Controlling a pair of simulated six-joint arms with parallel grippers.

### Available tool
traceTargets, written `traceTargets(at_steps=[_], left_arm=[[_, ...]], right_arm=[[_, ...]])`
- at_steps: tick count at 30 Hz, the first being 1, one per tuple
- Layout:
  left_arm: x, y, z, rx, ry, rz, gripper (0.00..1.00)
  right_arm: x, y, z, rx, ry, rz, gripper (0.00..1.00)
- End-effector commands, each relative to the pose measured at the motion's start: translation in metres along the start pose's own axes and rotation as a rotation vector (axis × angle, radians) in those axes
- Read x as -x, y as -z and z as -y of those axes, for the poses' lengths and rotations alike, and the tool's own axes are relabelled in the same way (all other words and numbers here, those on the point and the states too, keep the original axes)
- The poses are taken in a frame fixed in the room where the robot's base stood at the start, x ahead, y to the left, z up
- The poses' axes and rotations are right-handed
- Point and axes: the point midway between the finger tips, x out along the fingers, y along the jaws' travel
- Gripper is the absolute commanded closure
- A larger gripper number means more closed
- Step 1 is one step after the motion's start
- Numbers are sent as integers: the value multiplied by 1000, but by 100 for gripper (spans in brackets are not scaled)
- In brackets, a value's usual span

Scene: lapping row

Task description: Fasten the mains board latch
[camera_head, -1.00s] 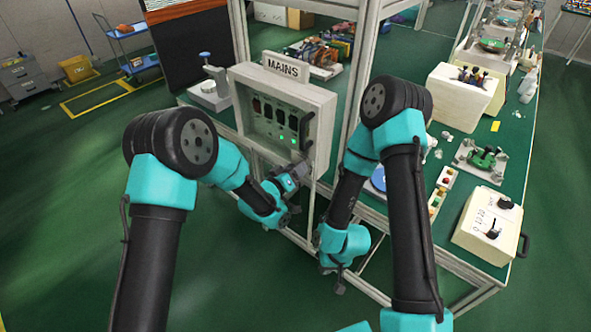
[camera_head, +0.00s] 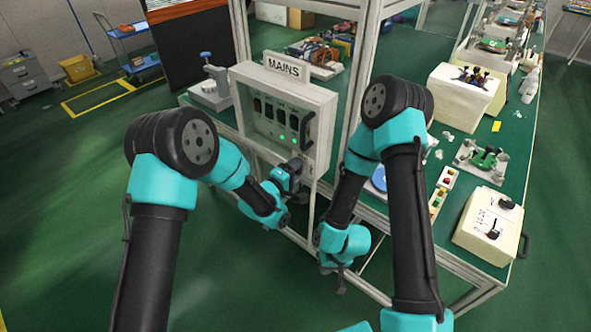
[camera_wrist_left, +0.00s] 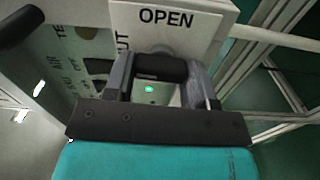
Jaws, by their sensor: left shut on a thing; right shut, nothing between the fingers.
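The mains board (camera_head: 322,97) is a pale box with a MAINS sign (camera_head: 285,68) on top, dark switches and green lights on its front. My left gripper (camera_head: 297,165) is at the board's lower right corner. In the left wrist view its fingers (camera_wrist_left: 160,75) are shut on a short black latch handle (camera_wrist_left: 160,66), below a white panel marked OPEN (camera_wrist_left: 165,19). Lettering on the board beside it is partly hidden by the gripper. My right gripper (camera_head: 341,284) is shut and empty, low in front of the bench frame, away from the board.
A dark door handle (camera_head: 307,130) stands out at the board's right edge, just above my left gripper. A pale frame post (camera_head: 352,95) rises right of the board. The green bench (camera_head: 510,150) on the right carries several devices.

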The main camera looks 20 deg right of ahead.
Motion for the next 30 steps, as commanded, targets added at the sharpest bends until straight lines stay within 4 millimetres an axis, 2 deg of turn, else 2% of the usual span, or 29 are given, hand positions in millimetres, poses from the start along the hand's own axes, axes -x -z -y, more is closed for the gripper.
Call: traceTargets(at_steps=[7,20,21,28,30], left_arm=[[0,0,0,71,-1,-1,73],[0,0,0,81,-1,-1,73],[0,0,0,81,-1,-1,45],[0,0,0,80,0,-1,23],[0,0,0,80,0,0,23]], right_arm=[[0,0,0,0,0,0,100],[0,0,0,0,0,0,100],[0,0,0,0,0,0,100],[0,0,0,0,0,0,100],[0,0,0,0,0,0,100]])
